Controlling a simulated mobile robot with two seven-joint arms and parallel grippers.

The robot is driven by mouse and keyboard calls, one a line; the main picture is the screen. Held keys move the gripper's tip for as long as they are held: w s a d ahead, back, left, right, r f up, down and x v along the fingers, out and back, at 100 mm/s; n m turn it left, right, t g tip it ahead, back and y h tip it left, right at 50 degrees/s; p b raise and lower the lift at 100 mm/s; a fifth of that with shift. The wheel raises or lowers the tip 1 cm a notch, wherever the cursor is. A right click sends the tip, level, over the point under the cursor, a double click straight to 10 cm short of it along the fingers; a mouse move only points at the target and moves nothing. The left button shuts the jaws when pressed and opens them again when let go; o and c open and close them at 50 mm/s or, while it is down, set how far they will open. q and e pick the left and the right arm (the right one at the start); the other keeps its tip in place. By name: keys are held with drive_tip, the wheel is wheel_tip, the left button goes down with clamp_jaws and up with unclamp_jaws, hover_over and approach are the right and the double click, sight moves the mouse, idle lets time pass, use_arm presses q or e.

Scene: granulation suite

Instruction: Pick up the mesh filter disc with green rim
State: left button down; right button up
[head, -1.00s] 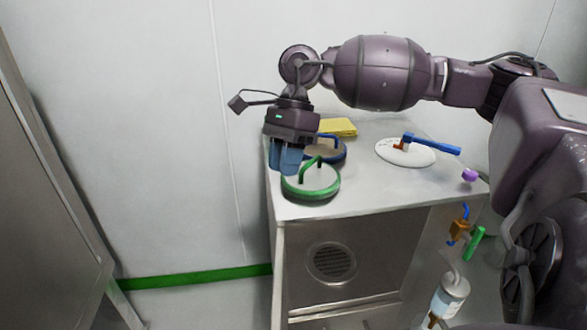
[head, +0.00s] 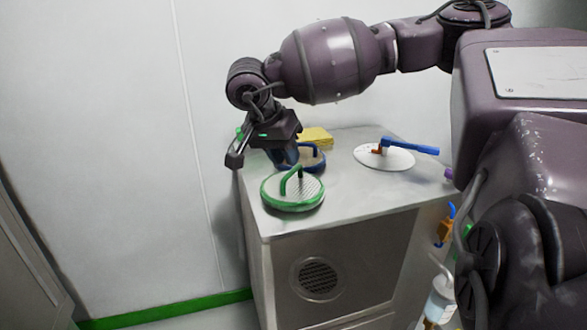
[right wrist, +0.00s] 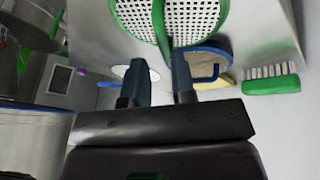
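The mesh filter disc with green rim (head: 292,205) lies flat on the steel cabinet top near its front left corner in the head view. Its green arched handle stands up from the white mesh. In the right wrist view the disc (right wrist: 203,20) is at the top, with the handle bar beyond my fingertips. My right gripper (head: 285,157) is just behind the disc, close to its handle. In the wrist view the right gripper's blue-grey fingers (right wrist: 166,66) are apart with nothing between them. My left gripper is not in view.
A blue-rimmed disc (head: 315,164) sits behind, partly hidden by my gripper. A yellow pad (head: 316,138) and a white disc (head: 397,162) with a blue-handled tool (head: 410,147) lie farther back. A green-handled brush (right wrist: 271,86) shows in the wrist view. The front right top is clear.

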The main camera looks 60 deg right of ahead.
sight(291, 171)
drive_tip(key=shift+x, duration=2.8)
drive_tip(key=shift+w, duration=0.2)
drive_tip(key=shift+c, duration=0.3)
clamp_jaws()
